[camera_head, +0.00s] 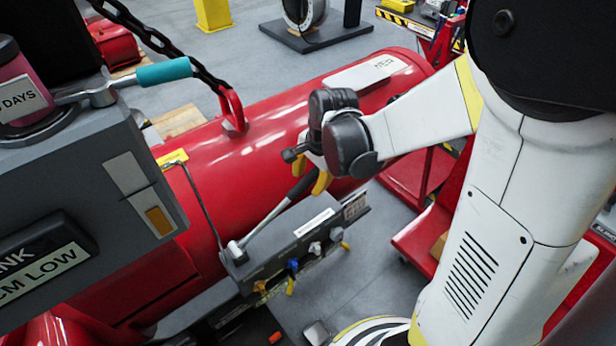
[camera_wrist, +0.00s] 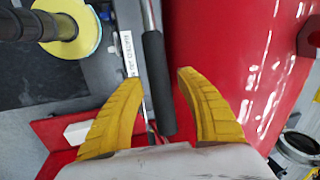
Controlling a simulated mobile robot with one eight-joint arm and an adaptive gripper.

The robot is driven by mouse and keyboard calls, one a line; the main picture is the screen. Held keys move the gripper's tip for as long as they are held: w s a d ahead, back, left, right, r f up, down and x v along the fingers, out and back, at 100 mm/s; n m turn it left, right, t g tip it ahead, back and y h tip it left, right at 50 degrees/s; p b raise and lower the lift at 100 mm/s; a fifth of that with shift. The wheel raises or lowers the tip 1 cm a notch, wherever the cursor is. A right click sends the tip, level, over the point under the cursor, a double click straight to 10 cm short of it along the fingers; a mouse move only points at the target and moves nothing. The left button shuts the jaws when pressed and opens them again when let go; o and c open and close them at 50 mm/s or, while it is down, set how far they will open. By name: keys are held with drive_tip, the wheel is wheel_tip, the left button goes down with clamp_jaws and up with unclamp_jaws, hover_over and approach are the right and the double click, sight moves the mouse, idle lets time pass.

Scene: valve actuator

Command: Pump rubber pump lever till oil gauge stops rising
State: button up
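The pump lever (camera_head: 262,223) is a silver rod with a black rubber grip. It slants up to the right from the grey pump block (camera_head: 285,243). My gripper (camera_head: 313,180) is at the upper end of the lever. In the wrist view, the black grip (camera_wrist: 157,90) lies between the two spread yellow fingers of my gripper (camera_wrist: 158,78), with gaps at both sides. A grey tank (camera_head: 100,175) at the left has a vertical gauge window (camera_head: 160,220) with amber in its lower part, seemingly the oil gauge. A teal-handled lever (camera_head: 163,72) is on top of the tank.
A large red cylinder (camera_head: 200,150) lies behind the pump block, close to my gripper. A chain (camera_head: 165,43) hangs to a red lug on it. Small coloured valves (camera_head: 293,266) line the block's front. A red cart (camera_head: 425,180) stands to the right.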

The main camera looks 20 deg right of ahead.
sight(308, 210)
clamp_jaws()
drive_tip(key=f+y+b, duration=0.1)
drive_tip(key=f+b, duration=0.2)
drive_tip(key=d+f+g+y+b, duration=0.1)
drive_tip(key=f+b, duration=0.3)
drive_tip(key=d+f+y+b, duration=0.1)
drive_tip(key=f+y+b, duration=0.1)
drive_tip(key=f+b, duration=0.1)
drive_tip(key=shift+w+d+f+b, duration=0.2)
drive_tip(key=shift+w+b, duration=0.15)
drive_tip(key=shift+b, duration=0.3)
drive_tip(key=shift+a+f+m+g+y+b, duration=0.1)
drive_tip(key=shift+f+m+g+y+b, duration=0.2)
drive_tip(key=shift+f+y+b, duration=0.3)
drive_tip(key=shift+r, duration=0.15)
drive_tip(key=shift+o, duration=1.2)
unclamp_jaws()
